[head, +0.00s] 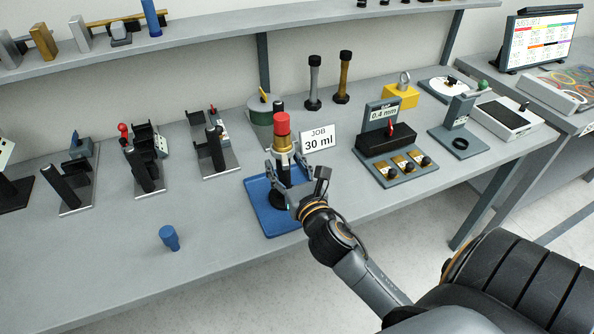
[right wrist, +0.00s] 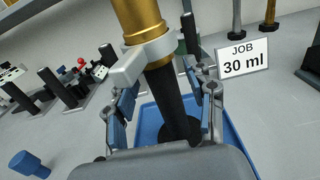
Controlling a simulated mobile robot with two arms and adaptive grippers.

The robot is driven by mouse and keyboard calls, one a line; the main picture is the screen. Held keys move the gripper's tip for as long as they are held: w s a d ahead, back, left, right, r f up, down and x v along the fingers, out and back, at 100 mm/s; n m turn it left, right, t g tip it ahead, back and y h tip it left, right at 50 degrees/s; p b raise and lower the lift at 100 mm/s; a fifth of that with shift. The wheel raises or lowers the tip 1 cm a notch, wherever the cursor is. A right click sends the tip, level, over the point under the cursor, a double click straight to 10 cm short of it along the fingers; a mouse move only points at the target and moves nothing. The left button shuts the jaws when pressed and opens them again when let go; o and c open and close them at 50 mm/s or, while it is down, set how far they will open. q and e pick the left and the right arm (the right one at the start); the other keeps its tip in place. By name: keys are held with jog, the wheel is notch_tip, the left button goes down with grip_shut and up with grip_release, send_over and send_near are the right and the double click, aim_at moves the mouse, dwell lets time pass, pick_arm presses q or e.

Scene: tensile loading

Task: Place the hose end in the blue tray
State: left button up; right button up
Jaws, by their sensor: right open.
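The upright piece, which I take to be the hose end, has a red cap (head: 282,124), a brass body (head: 283,143) and a black lower post. It stands upright in the blue tray (head: 263,214), its black round foot on the tray floor. The right wrist view shows its brass body (right wrist: 140,18), a pale collar and the black post (right wrist: 166,95) close up. My right gripper (head: 287,178) is open, with one finger on each side of the post; in the right wrist view the fingers (right wrist: 163,98) stand apart from it. My left gripper is not in view.
A "JOB 30 ml" sign (head: 319,139) stands just behind the tray to the right. Black-post fixtures (head: 143,170) stand to the left, and a 0.4 mm gauge block (head: 385,140) to the right. The front bench is mostly clear.

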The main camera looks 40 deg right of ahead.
jog(key=b+v, duration=0.2)
jog(key=v, duration=0.8)
